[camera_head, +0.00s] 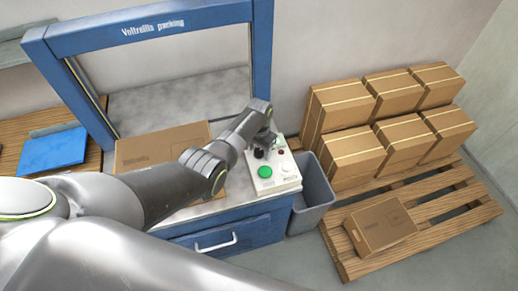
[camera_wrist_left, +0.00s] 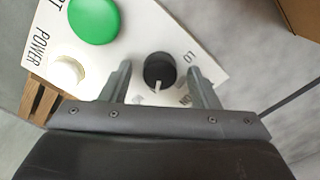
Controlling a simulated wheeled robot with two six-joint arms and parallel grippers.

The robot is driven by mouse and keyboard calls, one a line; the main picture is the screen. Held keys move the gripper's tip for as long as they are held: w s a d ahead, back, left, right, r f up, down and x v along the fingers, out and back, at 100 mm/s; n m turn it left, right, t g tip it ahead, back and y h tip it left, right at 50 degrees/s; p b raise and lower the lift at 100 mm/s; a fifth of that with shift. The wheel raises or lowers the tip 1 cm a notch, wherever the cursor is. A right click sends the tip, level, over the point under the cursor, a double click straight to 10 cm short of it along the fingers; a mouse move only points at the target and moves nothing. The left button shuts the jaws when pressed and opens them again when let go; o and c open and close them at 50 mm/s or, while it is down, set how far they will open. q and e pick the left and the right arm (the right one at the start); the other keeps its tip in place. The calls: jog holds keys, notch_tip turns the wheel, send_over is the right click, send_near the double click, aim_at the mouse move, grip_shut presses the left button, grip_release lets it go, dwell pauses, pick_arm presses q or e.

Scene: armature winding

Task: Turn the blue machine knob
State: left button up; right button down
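The blue machine (camera_head: 262,60) has a white control panel (camera_head: 288,187) at its front right corner. The panel's knob (camera_wrist_left: 159,70) is black, not blue, with a white pointer mark toward the bottom of the left wrist view. In the head view it is a small dark shape (camera_head: 259,153), partly hidden by my gripper. My left gripper (camera_head: 266,142) is over the panel. In the left wrist view its fingers (camera_wrist_left: 158,76) are open, one on each side of the knob, with gaps visible. How far the fingertips reach down beside it is hard to tell. My right gripper is not in view.
The panel also has a green button (camera_head: 265,171) and a white button (camera_wrist_left: 67,71). A cardboard box (camera_head: 150,150) lies inside the machine frame. A grey bin (camera_head: 316,195) stands right of the panel. Stacked cartons (camera_head: 345,110) stand on a pallet (camera_head: 470,205) farther right.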

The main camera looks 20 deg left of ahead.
aim_at(259, 151)
pick_arm(q)
jog(key=shift+r, duration=0.45)
notch_tip(259, 151, up, 16)
jog(key=shift+r+b, duration=0.25)
jog(key=shift+b, duration=0.2)
dwell(0.4)
